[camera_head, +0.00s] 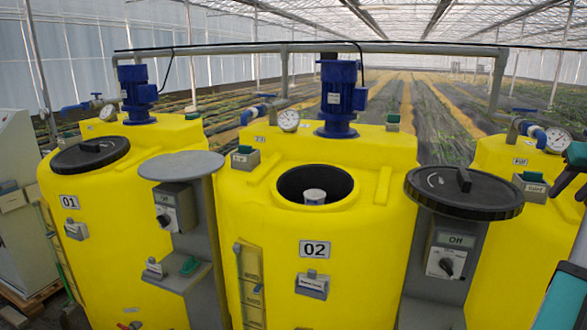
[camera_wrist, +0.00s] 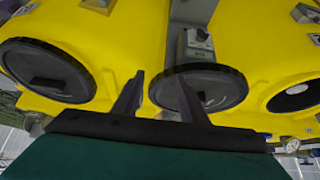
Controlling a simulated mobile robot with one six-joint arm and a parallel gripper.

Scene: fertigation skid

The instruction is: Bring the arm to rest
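My gripper (camera_wrist: 160,80) is open, with its two dark fingers apart and nothing between them. It also shows in the head view (camera_head: 566,190) at the right edge, partly cut off, raised beside the right-hand yellow tank. In the wrist view a black lid (camera_wrist: 207,89) lies beyond the fingertips; the gripper appears apart from it. The black lid (camera_head: 464,191) rests on a grey stand to the right of tank 02 (camera_head: 350,235). Tank 02's round opening (camera_head: 336,190) is uncovered, and a small light-coloured cup (camera_head: 315,196) shows inside.
Tank 01 (camera_head: 115,240) at left has its black lid (camera_head: 90,154) on. A grey round-topped stand (camera_head: 182,166) is between the tanks. Blue motors (camera_head: 340,100), gauges (camera_head: 289,120) and a horizontal pipe (camera_head: 230,49) stand behind. A switch box (camera_head: 450,255) reads Off.

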